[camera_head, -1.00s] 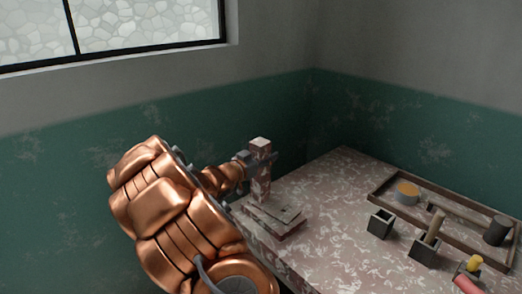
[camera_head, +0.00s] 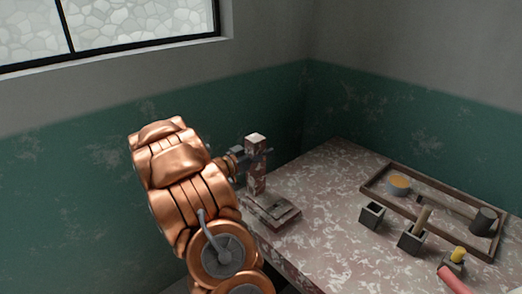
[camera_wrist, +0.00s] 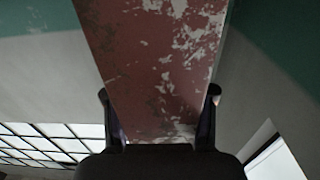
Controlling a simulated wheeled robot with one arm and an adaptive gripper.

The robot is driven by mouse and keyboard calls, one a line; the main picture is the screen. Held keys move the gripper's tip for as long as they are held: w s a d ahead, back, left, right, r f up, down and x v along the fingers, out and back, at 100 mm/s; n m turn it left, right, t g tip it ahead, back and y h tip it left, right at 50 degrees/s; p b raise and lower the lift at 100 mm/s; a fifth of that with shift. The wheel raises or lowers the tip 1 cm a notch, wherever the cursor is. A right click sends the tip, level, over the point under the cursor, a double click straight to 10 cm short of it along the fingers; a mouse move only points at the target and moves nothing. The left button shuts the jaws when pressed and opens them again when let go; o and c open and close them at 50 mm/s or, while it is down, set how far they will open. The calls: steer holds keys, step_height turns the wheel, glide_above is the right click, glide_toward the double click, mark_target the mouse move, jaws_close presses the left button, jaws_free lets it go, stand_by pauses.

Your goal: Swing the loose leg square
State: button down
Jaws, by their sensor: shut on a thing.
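The leg (camera_head: 256,184) is a square post, mottled red-brown with pale patches and a whitish top. It stands about upright on a low, flat stepped piece (camera_head: 279,211) of the same mottled look at the table's near-left corner. My gripper (camera_head: 250,159) is shut on the leg's upper part, coming from the left. In the wrist view the leg (camera_wrist: 150,55) fills the middle, with one finger of my gripper (camera_wrist: 159,112) on each side. The leg's foot is partly hidden, so I cannot tell how it joins the piece below.
The mottled table (camera_head: 330,215) has clear room in its middle. A green-and-grey wall is behind.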

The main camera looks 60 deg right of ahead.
steer(key=c, duration=0.7)
jaws_free()
steer(key=shift+w+r, duration=0.15)
steer(key=shift+w, duration=0.1)
steer(key=shift+o, duration=1.3)
steer(key=shift+s, duration=0.1)
steer(key=shift+a, duration=0.15)
steer(key=v, duration=1.1)
steer(key=shift+a, duration=0.3)
